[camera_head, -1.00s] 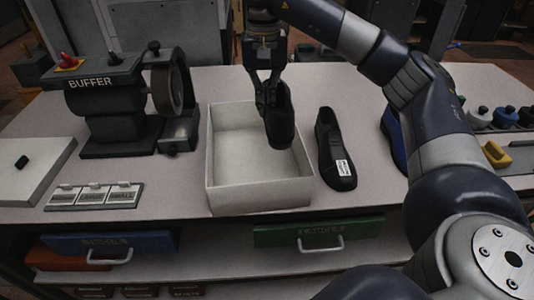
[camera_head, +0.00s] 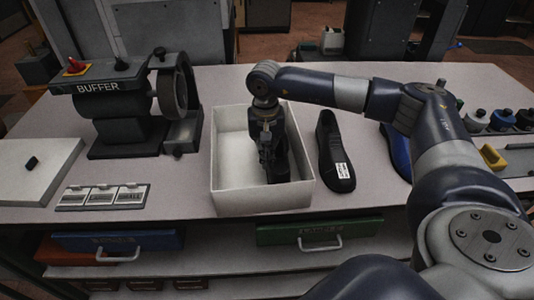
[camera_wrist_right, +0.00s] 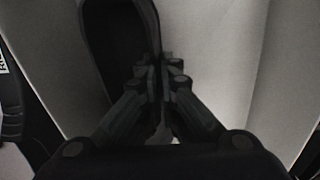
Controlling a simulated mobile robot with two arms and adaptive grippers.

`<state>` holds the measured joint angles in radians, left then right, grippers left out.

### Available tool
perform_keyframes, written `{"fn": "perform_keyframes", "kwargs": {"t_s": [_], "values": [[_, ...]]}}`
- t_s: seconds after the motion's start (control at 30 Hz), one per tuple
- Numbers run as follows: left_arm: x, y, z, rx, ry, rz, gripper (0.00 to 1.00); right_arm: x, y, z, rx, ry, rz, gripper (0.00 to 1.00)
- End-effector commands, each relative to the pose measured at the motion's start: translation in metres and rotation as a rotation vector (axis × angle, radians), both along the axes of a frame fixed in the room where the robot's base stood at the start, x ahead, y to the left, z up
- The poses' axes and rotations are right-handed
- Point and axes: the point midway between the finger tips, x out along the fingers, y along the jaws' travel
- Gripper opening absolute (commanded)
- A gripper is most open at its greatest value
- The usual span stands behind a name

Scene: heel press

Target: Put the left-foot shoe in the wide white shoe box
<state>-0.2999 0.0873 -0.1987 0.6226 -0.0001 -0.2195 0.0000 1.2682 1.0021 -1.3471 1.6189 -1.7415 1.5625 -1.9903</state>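A black shoe (camera_head: 279,168) is inside the wide white shoe box (camera_head: 262,198), toward its right side, partly hidden by my right gripper (camera_head: 267,150). In the right wrist view the shoe's dark opening (camera_wrist_right: 120,45) shows, and my right gripper (camera_wrist_right: 157,78) is shut on the shoe's side wall. Whether the sole rests on the box floor cannot be told. Another black shoe (camera_head: 333,145) with a white label lies on the table, just right of the box. My left gripper is not in view.
A buffer machine (camera_head: 112,105) stands left of the box. A white flat box or lid (camera_head: 55,165) and a panel of labelled tiles (camera_head: 104,195) lie at the left. A blue shoe (camera_head: 397,155) is partly behind my right arm. Bottles (camera_head: 502,119) stand at the far right.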

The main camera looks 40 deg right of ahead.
Motion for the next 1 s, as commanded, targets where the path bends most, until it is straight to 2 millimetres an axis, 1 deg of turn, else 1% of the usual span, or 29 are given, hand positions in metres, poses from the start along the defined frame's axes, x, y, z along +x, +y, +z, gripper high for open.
{"fn": "perform_keyframes", "kwargs": {"t_s": [0.17,0.27,0.3,0.4,0.7,0.83,0.87,0.97,1.0], "values": [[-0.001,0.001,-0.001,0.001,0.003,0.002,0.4,0.001,0.0,0.001,0.0,-0.002,0.0,0.0],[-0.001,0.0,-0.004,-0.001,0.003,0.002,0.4,0.001,0.0,-0.003,0.0,-0.002,0.0,0.0],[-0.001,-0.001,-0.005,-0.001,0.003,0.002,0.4,0.0,0.0,-0.004,0.0,0.0,0.0,0.05],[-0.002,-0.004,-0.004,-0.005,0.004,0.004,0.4,0.0,0.0,-0.002,0.0,0.0,0.0,0.25],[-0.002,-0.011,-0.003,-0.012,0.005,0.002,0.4,0.0,0.0,-0.002,0.0,0.0,0.0,0.25],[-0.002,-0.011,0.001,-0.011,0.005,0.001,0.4,0.0,0.0,0.003,-0.001,-0.001,0.0,0.25],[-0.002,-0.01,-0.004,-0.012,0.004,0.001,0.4,0.001,0.0,0.004,0.001,-0.003,0.0,0.25],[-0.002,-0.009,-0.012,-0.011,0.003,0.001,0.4,0.002,0.0,0.02,0.0,-0.006,0.0,0.25],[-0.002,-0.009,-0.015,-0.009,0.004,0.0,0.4,0.002,0.001,0.028,0.0,-0.006,0.0,0.25]]}}
